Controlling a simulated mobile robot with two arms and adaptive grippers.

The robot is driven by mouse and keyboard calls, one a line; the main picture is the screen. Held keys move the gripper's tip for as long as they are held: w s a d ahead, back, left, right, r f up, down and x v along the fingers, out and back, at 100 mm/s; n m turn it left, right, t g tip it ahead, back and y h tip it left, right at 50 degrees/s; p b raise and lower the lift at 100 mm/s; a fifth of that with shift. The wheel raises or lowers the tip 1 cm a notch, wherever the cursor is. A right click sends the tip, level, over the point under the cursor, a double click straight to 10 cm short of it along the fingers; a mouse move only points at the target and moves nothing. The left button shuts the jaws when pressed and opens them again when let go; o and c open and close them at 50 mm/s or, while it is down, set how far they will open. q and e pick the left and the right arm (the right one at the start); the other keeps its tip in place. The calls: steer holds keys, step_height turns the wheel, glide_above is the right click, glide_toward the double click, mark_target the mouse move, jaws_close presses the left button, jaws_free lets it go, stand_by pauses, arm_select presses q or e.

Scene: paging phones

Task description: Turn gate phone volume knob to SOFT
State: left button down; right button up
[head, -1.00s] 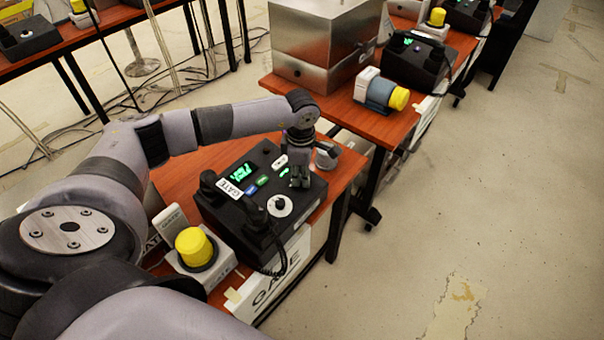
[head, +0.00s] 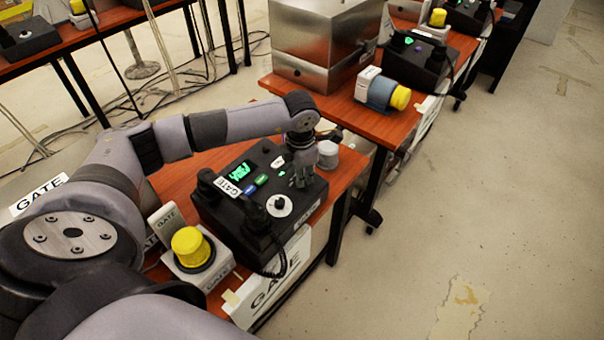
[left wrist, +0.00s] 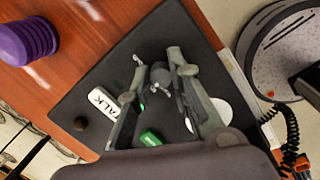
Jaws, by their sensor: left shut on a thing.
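The gate phone (head: 228,209) is a black box with a GATE label and a lit green display, on a wooden table. It also shows in the left wrist view (left wrist: 90,75). My left gripper (head: 301,184) points down at the phone's right end. In the left wrist view its fingers (left wrist: 159,76) are closed around a small dark knob (left wrist: 160,74), apparently the volume knob; its markings cannot be read. A separate white dial (head: 279,207) with a black centre sits nearer the handset. It is partly hidden behind a finger in the wrist view. My right gripper is out of view.
A yellow-topped beacon (head: 192,247) stands left of the phone. A whitish round object (head: 328,154) is just beyond my gripper. A purple ridged object (left wrist: 24,42) shows in the wrist view. A coiled cord (left wrist: 293,133) hangs by the phone's edge.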

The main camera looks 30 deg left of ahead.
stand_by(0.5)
arm_select(q)
steer(key=c, duration=1.5)
jaws_free()
steer(key=shift+o, duration=0.2)
step_height(320, 180, up, 12)
steer(key=s, duration=0.1)
steer(key=shift+s+d, duration=0.25)
steer(key=shift+d, duration=0.1)
